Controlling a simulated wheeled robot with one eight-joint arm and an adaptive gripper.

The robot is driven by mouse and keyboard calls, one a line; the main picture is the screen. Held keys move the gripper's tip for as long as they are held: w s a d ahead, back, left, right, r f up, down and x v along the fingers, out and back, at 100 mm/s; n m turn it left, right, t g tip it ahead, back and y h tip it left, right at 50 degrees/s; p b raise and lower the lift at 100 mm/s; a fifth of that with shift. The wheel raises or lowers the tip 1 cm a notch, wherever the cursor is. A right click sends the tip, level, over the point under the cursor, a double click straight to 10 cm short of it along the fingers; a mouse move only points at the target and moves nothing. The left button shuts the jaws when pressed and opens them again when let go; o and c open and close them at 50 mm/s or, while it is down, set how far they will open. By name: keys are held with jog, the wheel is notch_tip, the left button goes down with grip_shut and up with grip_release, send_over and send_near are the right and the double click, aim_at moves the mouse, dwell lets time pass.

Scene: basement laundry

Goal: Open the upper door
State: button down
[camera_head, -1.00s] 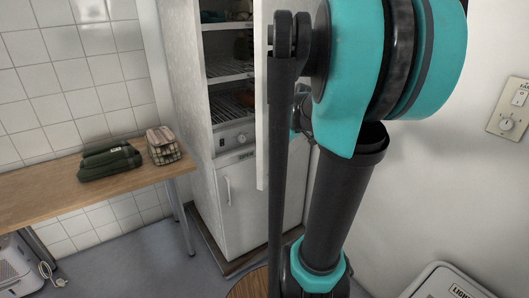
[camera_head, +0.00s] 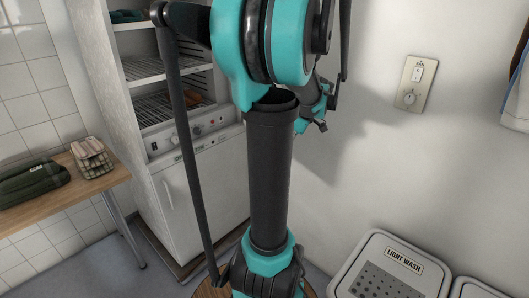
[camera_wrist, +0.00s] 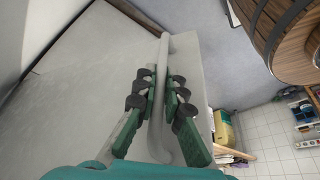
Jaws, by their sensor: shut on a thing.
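The white cabinet (camera_head: 120,110) stands at the left in the head view. Its upper compartment is open to view, with wire shelves (camera_head: 165,105) inside. The upper door shows in the wrist view as a pale panel (camera_wrist: 85,85) with a long bar handle (camera_wrist: 163,50). My gripper (camera_wrist: 160,88) has its green fingers with dark pads on both sides of that handle and is shut on it. In the head view my arm covers the middle, and I cannot make out the door there. The lower door (camera_head: 205,195) is shut.
A wooden table (camera_head: 75,185) with a green folded cloth (camera_head: 32,182) and a checked bundle (camera_head: 92,158) stands left. White bins, one labelled light wash (camera_head: 400,260), stand at the lower right. A round wooden object (camera_wrist: 285,45) shows in the wrist view.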

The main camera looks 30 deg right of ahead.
jog(key=d, duration=1.6)
jog(key=shift+s+d, duration=0.2)
jog(key=shift+s, duration=0.2)
jog(key=c, duration=1.8)
grip_release()
jog(key=shift+s, duration=0.1)
jog(key=shift+o, duration=1)
jog(key=v, duration=1.2)
jog(key=shift+w, duration=0.25)
jog(key=shift+s+a, duration=0.1)
